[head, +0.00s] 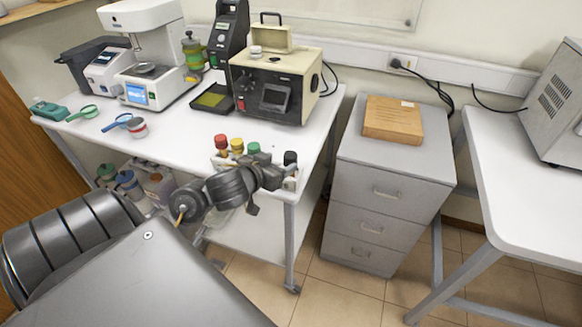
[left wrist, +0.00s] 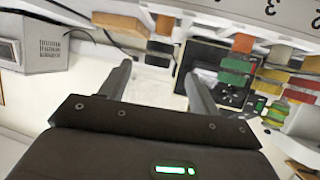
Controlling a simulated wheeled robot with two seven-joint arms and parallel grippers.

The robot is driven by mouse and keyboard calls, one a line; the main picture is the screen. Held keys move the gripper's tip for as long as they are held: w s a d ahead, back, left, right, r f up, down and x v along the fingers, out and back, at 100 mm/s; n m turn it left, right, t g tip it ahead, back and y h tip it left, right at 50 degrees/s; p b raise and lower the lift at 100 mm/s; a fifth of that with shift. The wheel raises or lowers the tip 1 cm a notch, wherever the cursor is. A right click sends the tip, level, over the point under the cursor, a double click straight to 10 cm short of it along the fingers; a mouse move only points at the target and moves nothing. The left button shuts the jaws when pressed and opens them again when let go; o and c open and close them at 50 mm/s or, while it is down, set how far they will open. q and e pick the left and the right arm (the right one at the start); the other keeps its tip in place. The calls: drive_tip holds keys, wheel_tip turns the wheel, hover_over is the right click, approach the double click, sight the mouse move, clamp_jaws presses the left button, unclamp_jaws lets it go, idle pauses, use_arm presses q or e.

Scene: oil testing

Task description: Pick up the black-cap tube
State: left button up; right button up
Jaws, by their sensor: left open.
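The black-cap tube (head: 290,158) stands at the right end of a row of capped tubes, near the front right corner of the white table. Its lower part is partly hidden by my left gripper. My left gripper (head: 274,186) is at that end of the row, close to the black cap; I cannot tell whether it touches. In the left wrist view its two fingers (left wrist: 160,74) are spread apart with nothing clearly between them. My right gripper is not in view.
Red (head: 221,141), yellow (head: 237,145) and green (head: 253,148) caps stand left of the black one. A beige tester (head: 300,65) and a white instrument (head: 165,90) stand behind. A grey cabinet (head: 350,150) with a wooden box (head: 393,120) is to the right.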

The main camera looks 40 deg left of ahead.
sight(287, 160)
use_arm(q)
drive_tip(key=shift+w+a+f, duration=0.1)
drive_tip(key=shift+w+f, duration=0.1)
drive_tip(key=shift+w, duration=0.3)
drive_tip(key=shift+w+r, duration=0.1)
drive_tip(key=shift+w, duration=0.1)
drive_tip(key=b+x, duration=0.1)
drive_tip(key=x, duration=0.1)
drive_tip(key=b+x, duration=0.1)
drive_tip(key=x, duration=0.2)
drive_tip(key=shift+f, duration=0.25)
drive_tip(key=shift+r, duration=0.1)
drive_tip(key=shift+c, duration=0.5)
drive_tip(key=c, duration=1)
